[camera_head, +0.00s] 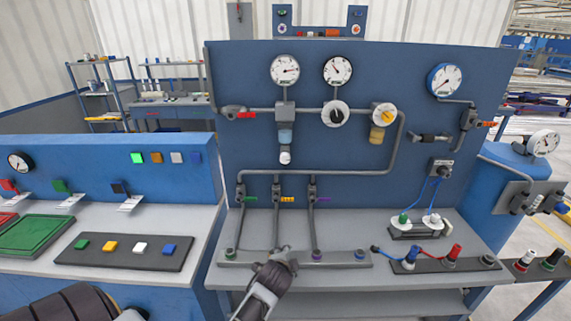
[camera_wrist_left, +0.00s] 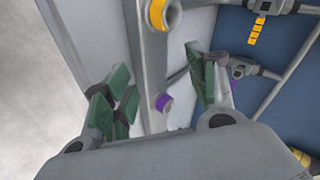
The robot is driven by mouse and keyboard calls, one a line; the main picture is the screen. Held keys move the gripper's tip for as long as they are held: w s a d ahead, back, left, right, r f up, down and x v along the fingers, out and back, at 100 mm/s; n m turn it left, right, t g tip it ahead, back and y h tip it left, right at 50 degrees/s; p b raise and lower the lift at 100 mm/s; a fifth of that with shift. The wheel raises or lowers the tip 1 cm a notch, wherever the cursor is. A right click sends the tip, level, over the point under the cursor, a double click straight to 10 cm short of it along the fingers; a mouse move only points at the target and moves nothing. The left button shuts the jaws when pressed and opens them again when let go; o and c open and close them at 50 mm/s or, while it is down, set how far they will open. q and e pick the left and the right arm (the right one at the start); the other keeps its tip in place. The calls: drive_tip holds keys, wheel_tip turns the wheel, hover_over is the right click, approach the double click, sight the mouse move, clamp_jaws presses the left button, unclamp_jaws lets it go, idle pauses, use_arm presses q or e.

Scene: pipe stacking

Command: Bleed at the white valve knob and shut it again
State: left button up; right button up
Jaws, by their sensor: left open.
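The white valve knob (camera_head: 285,158) hangs below a clear blue-grey bowl (camera_head: 285,136) on the upright blue panel, under the left gauge. It is not recognisable in the left wrist view. My left gripper (camera_head: 283,251) is low over the bench's front manifold, well below and apart from the knob. In the left wrist view my left gripper (camera_wrist_left: 160,90) has its green-padded fingers spread apart, with nothing gripped. A purple-ringed port (camera_wrist_left: 163,102) shows between the fingers, and a yellow-ringed port (camera_wrist_left: 157,14) shows beyond. My right gripper is not in view.
A grey pipe (camera_head: 320,172) crosses the panel just below the knob. Three valves with green, yellow and purple handles (camera_head: 287,199) sit lower. The manifold (camera_head: 340,260) lies along the bench front. Plugs and cables (camera_head: 410,257) occupy the right. Open space lies before the knob.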

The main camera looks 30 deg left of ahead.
use_arm(q)
drive_tip(key=w+a+r+m+t+y, duration=0.1)
drive_tip(key=w+a+r+m+t, duration=0.1)
drive_tip(key=w+a+r+m, duration=0.3)
drive_tip(key=w+r+m+t+y, duration=0.1)
drive_tip(key=w+r+y, duration=0.15)
drive_tip(key=r, duration=0.45)
drive_tip(key=m+t+y, duration=0.2)
drive_tip(key=m+t, duration=0.1)
drive_tip(key=m, duration=0.2)
approach(285, 160)
drive_tip(key=v, duration=0.4)
drive_tip(key=shift+d+f, duration=0.1)
drive_tip(key=shift+f, duration=0.1)
drive_tip(key=shift+w, duration=0.1)
drive_tip(key=shift+p+x, duration=0.55)
drive_tip(key=shift+x, duration=6.2)
drive_tip(key=shift+r, duration=0.15)
